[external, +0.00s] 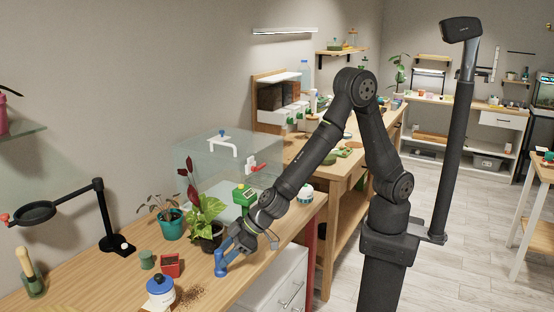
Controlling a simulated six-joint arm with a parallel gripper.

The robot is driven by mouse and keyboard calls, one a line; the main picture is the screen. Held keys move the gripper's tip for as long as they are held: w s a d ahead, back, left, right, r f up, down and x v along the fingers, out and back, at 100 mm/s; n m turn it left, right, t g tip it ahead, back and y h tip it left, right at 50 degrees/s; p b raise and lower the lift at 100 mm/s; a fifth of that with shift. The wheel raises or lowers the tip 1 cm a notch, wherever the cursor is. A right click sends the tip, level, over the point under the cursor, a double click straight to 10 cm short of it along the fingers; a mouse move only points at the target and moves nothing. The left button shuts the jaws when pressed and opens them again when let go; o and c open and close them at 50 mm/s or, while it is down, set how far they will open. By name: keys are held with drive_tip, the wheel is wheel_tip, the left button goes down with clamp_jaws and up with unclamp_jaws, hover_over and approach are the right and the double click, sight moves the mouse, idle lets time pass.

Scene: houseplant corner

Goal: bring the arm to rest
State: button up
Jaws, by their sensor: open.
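My gripper (222,262) is at the lower end of my arm, low over the wooden bench (110,287) near its front edge. Its blue fingers point down and to the left. The fingers look open and I see nothing between them. The gap to the bench top is too small to judge. My arm rises from its column, bends at a high elbow and reaches down to the left.
A dark potted plant (207,233) stands just behind my gripper, with a teal pot (171,222) to its left. A blue-lidded jar (160,291), spilled soil (190,297) and a red pot (171,265) lie left of it. A clear box (190,160) stands behind.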

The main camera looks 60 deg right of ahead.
drive_tip(key=shift+w+a+f, duration=0.25)
drive_tip(key=shift+f, duration=0.3)
drive_tip(key=shift+r, duration=0.1)
